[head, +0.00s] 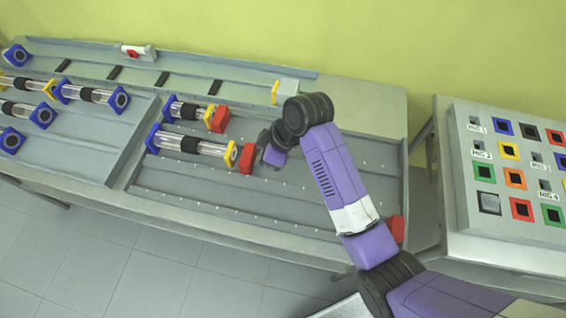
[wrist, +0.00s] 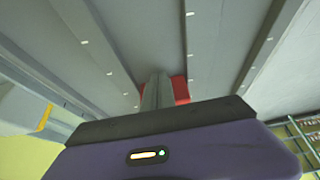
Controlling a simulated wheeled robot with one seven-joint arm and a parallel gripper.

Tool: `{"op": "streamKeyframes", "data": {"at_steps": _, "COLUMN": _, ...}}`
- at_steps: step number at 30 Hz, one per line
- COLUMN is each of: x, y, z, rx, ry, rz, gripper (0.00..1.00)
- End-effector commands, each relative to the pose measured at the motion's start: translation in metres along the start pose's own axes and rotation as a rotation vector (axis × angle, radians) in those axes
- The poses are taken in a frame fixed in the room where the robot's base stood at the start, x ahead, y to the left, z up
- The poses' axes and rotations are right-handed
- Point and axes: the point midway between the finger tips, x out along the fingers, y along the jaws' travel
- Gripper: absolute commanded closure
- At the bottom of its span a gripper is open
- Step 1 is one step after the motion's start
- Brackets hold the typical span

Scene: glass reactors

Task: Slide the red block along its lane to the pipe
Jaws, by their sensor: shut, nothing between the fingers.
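Three red blocks show in the head view. One red block (head: 247,158) is at the yellow right end of the lower glass pipe (head: 192,145), looking very close to it; I cannot tell whether they touch. Another red block (head: 220,118) is at the right end of the upper glass pipe (head: 190,110). A third red block (head: 397,228) is at the bench's right end, partly behind my arm. My gripper (head: 267,153) is low, just right of the lower pipe's block, fingertips hidden there. In the wrist view my shut, empty fingers (wrist: 157,88) partly cover a red block (wrist: 180,90).
The lane surface (head: 320,222) right of the lower pipe is bare, with rows of small white dots. A grey block with a yellow face (head: 284,92) stands behind my arm. A button panel (head: 515,165) is at the right. More pipes (head: 90,93) lie at the left.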

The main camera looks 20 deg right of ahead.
Motion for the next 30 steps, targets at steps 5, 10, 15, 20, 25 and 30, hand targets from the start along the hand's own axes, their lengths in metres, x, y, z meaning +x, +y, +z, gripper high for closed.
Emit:
{"op": "streamKeyframes", "data": {"at_steps": 5, "x": 0.003, "y": -0.001, "z": -0.008, "rx": -0.006, "ry": 0.006, "rz": -0.001, "gripper": 1.0}}
{"op": "streamKeyframes", "data": {"at_steps": 10, "x": 0.004, "y": -0.001, "z": -0.012, "rx": -0.005, "ry": 0.006, "rz": 0.0, "gripper": 1.0}}
{"op": "streamKeyframes", "data": {"at_steps": 15, "x": 0.006, "y": -0.001, "z": -0.016, "rx": -0.005, "ry": 0.006, "rz": -0.001, "gripper": 1.0}}
{"op": "streamKeyframes", "data": {"at_steps": 20, "x": 0.008, "y": -0.001, "z": -0.019, "rx": -0.005, "ry": 0.006, "rz": -0.001, "gripper": 1.0}}
{"op": "streamKeyframes", "data": {"at_steps": 25, "x": 0.006, "y": -0.001, "z": -0.016, "rx": -0.004, "ry": 0.005, "rz": -0.001, "gripper": 1.0}}
{"op": "streamKeyframes", "data": {"at_steps": 30, "x": 0.002, "y": 0.0, "z": -0.009, "rx": -0.002, "ry": 0.004, "rz": 0.0, "gripper": 1.0}}
